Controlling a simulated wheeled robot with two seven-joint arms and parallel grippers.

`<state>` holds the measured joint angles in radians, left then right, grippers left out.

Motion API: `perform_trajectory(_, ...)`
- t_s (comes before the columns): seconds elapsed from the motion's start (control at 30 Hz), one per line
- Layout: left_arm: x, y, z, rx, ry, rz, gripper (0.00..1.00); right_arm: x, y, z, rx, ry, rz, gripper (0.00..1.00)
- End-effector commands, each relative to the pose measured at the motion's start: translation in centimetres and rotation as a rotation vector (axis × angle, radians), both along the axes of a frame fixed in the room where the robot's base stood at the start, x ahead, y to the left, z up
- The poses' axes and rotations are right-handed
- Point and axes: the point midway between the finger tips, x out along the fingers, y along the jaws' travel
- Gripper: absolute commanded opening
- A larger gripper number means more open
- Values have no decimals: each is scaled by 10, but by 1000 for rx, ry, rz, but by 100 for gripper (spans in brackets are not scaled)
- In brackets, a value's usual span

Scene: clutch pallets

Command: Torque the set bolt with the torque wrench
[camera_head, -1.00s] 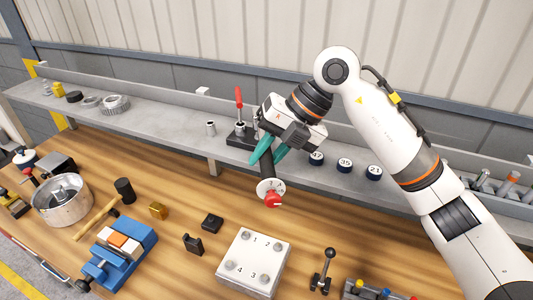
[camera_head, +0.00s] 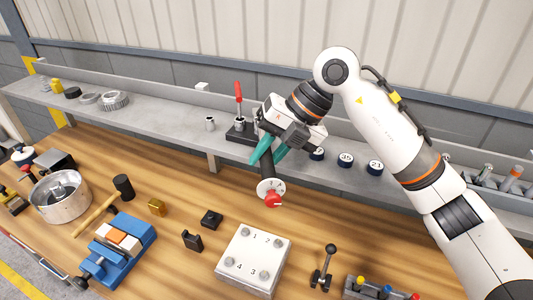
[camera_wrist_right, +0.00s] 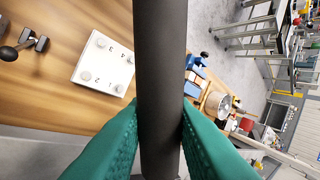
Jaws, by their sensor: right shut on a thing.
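My right gripper (camera_head: 266,152) has green fingers and is shut on the torque wrench, by its dark handle (camera_head: 267,171). A white dial with a red knob (camera_head: 271,191) is at the lower end of the handle, above the wooden bench. In the right wrist view the dark handle (camera_wrist_right: 160,80) runs between the green fingers (camera_wrist_right: 158,140). A pale plate (camera_head: 232,272) with numbered bolts lies in front, apart from the wrench, and also shows in the right wrist view (camera_wrist_right: 104,66). I cannot tell which bolt is the set bolt. My left gripper is not in view.
A grey shelf (camera_head: 160,116) runs behind the bench, with a red-handled tool (camera_head: 238,94) and numbered dark round pieces (camera_head: 345,160). A blue vise (camera_head: 133,237), a metal pot (camera_head: 62,209) and a mallet (camera_head: 95,217) are at left. A black lever (camera_head: 326,268) stands right of the plate.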

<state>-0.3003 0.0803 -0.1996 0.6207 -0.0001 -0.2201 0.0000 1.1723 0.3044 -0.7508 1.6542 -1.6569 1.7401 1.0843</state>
Motion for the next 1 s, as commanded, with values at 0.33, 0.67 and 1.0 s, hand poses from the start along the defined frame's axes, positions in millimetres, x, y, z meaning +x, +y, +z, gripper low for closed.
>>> perform_trajectory(0.33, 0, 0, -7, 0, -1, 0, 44, 0, 0, -7, 3, -5, 0, 0)
perform_trajectory(0.67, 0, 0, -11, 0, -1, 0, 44, 0, 0, -12, 4, -5, 0, 0)
perform_trajectory(1.0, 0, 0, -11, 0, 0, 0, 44, 0, 0, -12, 3, -5, 0, 0)
